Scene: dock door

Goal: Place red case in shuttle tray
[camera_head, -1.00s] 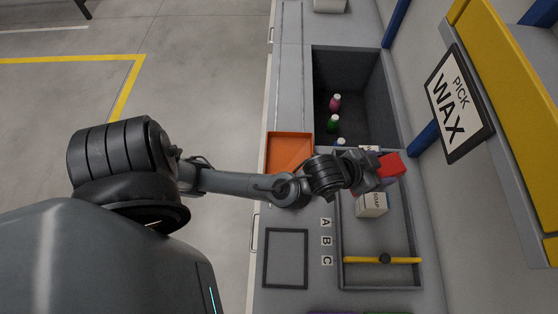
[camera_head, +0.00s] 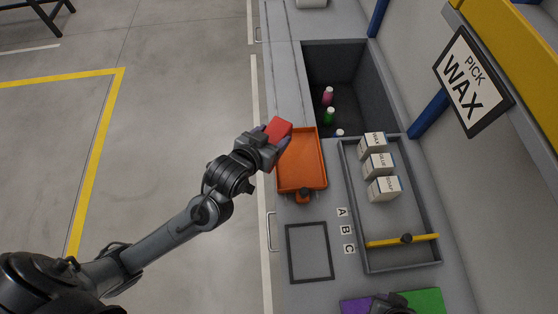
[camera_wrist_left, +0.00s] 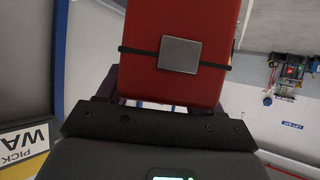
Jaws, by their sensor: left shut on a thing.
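The red case (camera_head: 278,129) is in my left gripper (camera_head: 268,143), held at the left edge of the orange tray (camera_head: 302,165), in the head view. In the left wrist view the case (camera_wrist_left: 175,80) fills the top centre, with a black strap and a square grey plate on its face. The gripper is shut on it; the fingers are mostly hidden behind the case. The orange tray looks empty and has a small knob at its near end. I cannot tell the case's height above the counter. My right gripper is not clearly seen.
A grey tray (camera_head: 359,222) with a yellow bar (camera_head: 388,241) holds three white cartons (camera_head: 378,165). A dark bin (camera_head: 345,75) holds several bottles. An empty dark frame (camera_head: 289,253) lies near cards A, B, C. Purple and green pads (camera_head: 428,299) show at the bottom. A PICK WAX sign (camera_head: 470,82) stands right.

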